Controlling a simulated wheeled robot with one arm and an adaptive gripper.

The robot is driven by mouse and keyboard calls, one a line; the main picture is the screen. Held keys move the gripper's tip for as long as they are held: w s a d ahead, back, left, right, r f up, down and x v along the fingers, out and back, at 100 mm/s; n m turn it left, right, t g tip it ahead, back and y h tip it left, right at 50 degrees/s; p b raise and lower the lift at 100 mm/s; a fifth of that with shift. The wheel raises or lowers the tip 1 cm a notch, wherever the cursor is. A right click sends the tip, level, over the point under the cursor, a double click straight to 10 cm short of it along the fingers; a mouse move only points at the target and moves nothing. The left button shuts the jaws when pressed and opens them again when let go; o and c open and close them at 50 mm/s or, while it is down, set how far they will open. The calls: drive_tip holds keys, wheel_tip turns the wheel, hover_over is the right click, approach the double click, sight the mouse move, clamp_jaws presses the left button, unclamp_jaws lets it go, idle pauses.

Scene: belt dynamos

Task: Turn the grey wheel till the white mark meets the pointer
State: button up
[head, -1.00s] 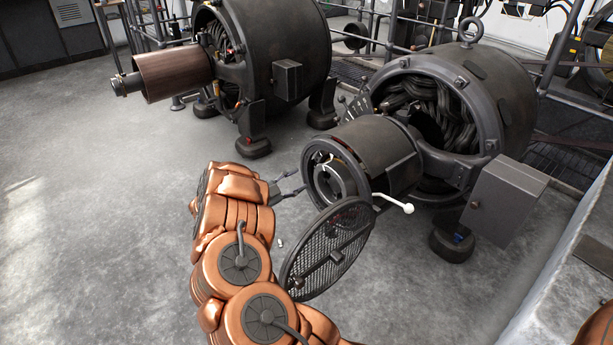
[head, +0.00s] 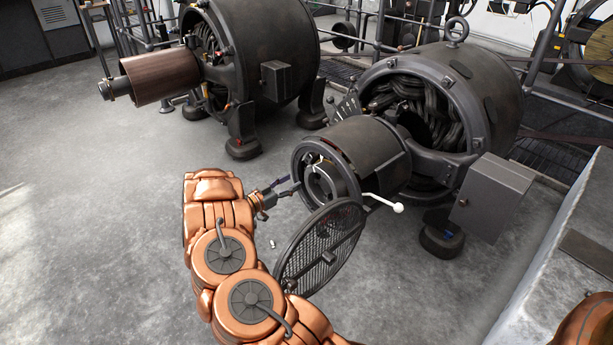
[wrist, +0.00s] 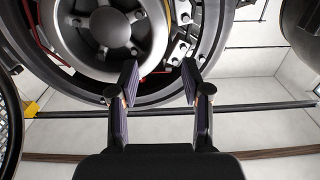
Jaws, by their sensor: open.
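A grey wheel (wrist: 106,30) with a round hub and holes shows at the top of the wrist view, inside a dark ring. In the head view, the open round end of the front machine (head: 322,184) surrounds it, and the wheel is mostly in shadow. A small white piece (head: 318,160) sits near the top of that opening. I cannot tell whether it is the mark or the pointer. My gripper (wrist: 160,72) is open and empty, its fingertips just below and right of the wheel in the wrist view. In the head view, my gripper (head: 288,190) is beside the opening's left rim.
A round mesh cover (head: 320,248) hangs open below the opening. A white-knobbed lever (head: 384,203) sticks out to its right. A second machine (head: 262,55) with a brown drum (head: 160,77) stands behind left. The floor (head: 95,225) at left is clear.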

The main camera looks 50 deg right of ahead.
sight(305, 178)
drive_tip(key=d+f+n, duration=0.1)
drive_tip(key=f+n, duration=0.1)
drive_tip(key=shift+d+f+n, duration=0.1)
drive_tip(key=shift+d+n, duration=0.1)
drive_tip(key=shift+n, duration=0.2)
drive_tip(key=shift+s+d+b, duration=0.2)
drive_tip(key=shift+d+b, duration=0.15)
drive_tip(key=shift+d, duration=0.85)
drive_tip(key=shift+s+d+b, duration=0.25)
drive_tip(key=shift+d+b, duration=0.15)
drive_tip(key=shift+d, duration=0.75)
drive_tip(key=shift+s+d+b, duration=0.2)
drive_tip(key=shift+d+b, duration=0.15)
drive_tip(key=shift+d, duration=0.85)
drive_tip(key=shift+c, duration=0.4)
clamp_jaws()
